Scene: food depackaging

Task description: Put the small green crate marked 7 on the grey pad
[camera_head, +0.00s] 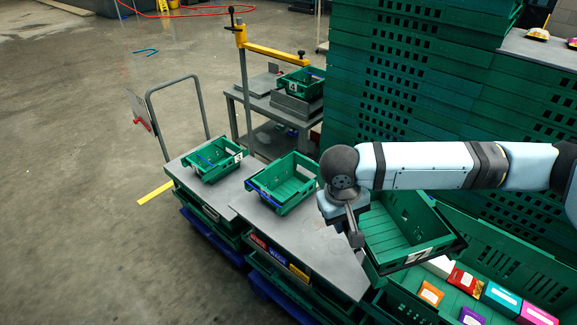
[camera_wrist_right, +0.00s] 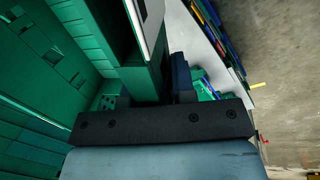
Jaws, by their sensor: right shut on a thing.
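The small green crate marked 7 (camera_head: 400,232) is at the right in the head view, empty, with its white number label on the near side. It is tilted and held above the large green crate. My right gripper (camera_head: 355,236) is shut on its left edge. A bare grey surface (camera_head: 315,243) lies just left of the held crate. A flat grey plate (camera_head: 256,84) also lies on the back table; I cannot tell which is the pad. My left gripper is not in view.
The large green crate (camera_head: 508,248) holds several coloured boxes. Two small green crates (camera_head: 283,183) (camera_head: 211,160) stand on grey tops to the left. A crate marked 4 (camera_head: 301,83) stands on the back table. A tall green crate stack (camera_head: 440,100) rises behind my right arm.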

